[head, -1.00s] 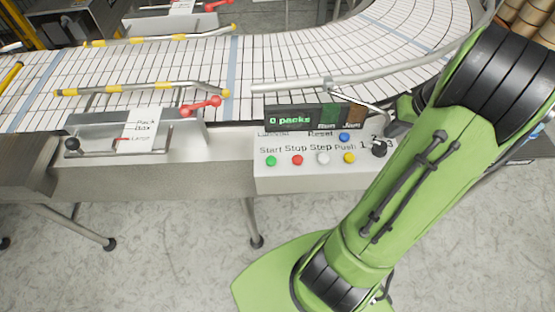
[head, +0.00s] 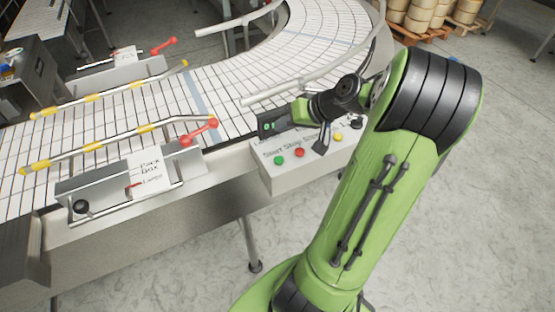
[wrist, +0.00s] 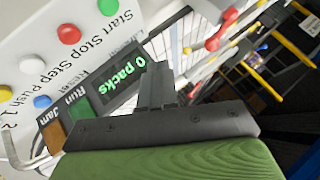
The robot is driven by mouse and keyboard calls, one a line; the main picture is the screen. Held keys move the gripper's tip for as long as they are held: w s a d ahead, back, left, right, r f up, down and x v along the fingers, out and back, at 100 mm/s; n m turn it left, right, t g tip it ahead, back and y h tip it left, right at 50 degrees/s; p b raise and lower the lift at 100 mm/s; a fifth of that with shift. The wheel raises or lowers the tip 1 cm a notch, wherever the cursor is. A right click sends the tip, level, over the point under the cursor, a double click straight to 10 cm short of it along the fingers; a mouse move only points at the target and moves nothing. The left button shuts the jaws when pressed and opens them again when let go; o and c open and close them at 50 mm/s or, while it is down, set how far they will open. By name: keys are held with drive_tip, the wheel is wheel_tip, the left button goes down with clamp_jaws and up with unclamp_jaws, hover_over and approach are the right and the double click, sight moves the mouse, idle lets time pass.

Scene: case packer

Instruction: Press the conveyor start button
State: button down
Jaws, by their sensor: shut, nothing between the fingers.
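The green start button (head: 278,160) is the leftmost in the row on the pale control panel (head: 268,181). It also shows at the top edge of the wrist view (wrist: 107,6). The red stop button (head: 299,153) is just right of it. My dark gripper (head: 320,148) points down over the panel, right of the red button, and seems to cover the white step button in the head view. In the wrist view the gripper (wrist: 158,80) is shut and empty, in front of the display reading "0 packs" (wrist: 122,78). I cannot tell its height above the panel.
The conveyor belt (head: 100,165) curves behind the panel, with metal rails (head: 262,96) along it. A red-handled lever (head: 200,132) and a "Pack Box" plate (head: 150,172) stand left of the panel. Yellow (wrist: 5,93) and blue (wrist: 42,101) buttons sit near the white one (wrist: 33,64).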

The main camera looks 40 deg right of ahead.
sight(282, 159)
drive_tip(key=f+b, duration=0.2)
drive_tip(key=f, duration=0.1)
drive_tip(key=f+b, duration=0.2)
drive_tip(key=f, duration=0.1)
drive_tip(key=f+b, duration=0.2)
drive_tip(key=shift+a+f, duration=0.3)
drive_tip(key=shift+f, duration=0.1)
idle(1.5)
drive_tip(key=shift+f+b, duration=0.35)
